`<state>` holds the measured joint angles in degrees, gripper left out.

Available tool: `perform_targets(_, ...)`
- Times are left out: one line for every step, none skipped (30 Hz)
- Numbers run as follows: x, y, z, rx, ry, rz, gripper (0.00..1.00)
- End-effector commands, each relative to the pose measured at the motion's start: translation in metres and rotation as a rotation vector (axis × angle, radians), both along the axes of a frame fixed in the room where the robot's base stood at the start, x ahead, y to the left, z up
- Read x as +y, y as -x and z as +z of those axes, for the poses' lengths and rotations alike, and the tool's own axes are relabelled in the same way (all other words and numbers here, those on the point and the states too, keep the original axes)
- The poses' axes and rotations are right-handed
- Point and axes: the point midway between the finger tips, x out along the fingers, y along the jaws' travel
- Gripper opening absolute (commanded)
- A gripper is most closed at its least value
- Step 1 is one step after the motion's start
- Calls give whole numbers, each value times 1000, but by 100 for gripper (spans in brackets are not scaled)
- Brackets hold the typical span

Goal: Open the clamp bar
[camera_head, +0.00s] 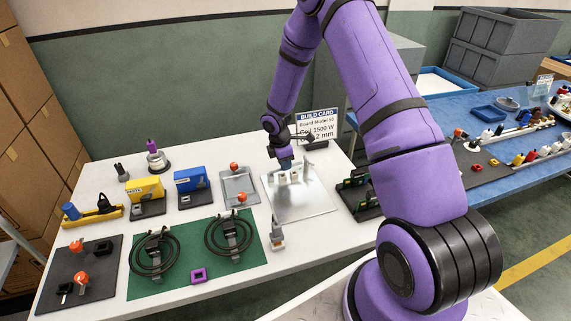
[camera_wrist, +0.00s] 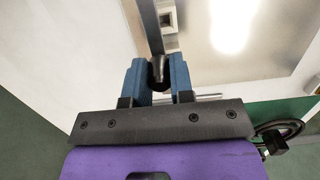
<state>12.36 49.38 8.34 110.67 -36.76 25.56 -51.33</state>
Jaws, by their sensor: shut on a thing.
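The clamp bar (camera_wrist: 151,28) is a long dark grey bar that runs up from my fingers in the wrist view. Its rounded dark end (camera_wrist: 158,72) sits between the two blue fingertips of my gripper (camera_wrist: 158,78), which is shut on it. In the head view my gripper (camera_head: 286,164) is low over the back left part of a shiny metal plate (camera_head: 300,207). It hides most of what it holds there. The plate also shows in the wrist view (camera_wrist: 250,62), right of the bar, with a small pale block with a square hole (camera_wrist: 168,20) close beside the bar.
A build card (camera_head: 317,125) stands behind the plate. A grey tray (camera_head: 230,198) and a blue block (camera_head: 188,180) are to the left. A green mat (camera_head: 185,280) with black coils lies in front. A dark rack (camera_head: 358,190) is to the right.

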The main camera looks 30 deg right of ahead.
Motion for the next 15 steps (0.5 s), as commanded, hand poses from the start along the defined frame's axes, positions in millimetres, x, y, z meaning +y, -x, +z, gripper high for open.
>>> perform_targets(4, -1, 2, 4, 30, 6, 0)
perform_targets(5, -2, 3, 8, 47, 7, 0)
perform_targets(6, -2, 4, 12, 73, 8, 0)
perform_targets(6, -2, 5, 17, 93, 6, 0)
perform_targets(8, -2, 6, 21, 111, 7, 0)
perform_targets(9, -3, 8, 25, 138, 7, 0)
perform_targets(9, -3, 8, 30, 157, 7, 0)
perform_targets(10, -3, 9, 33, 177, 7, 0)
perform_targets(12, -3, 11, 38, 203, 8, 0)
perform_targets(12, -3, 11, 43, 224, 5, 0)
perform_targets(14, -3, 12, 47, 245, 8, 0)
perform_targets(15, -4, 13, 52, 273, 7, 0)
perform_targets(16, -4, 14, 57, 294, 8, 0)
perform_targets(17, -4, 15, 62, 316, 7, 0)
perform_targets(19, -4, 16, 67, 346, 6, 0)
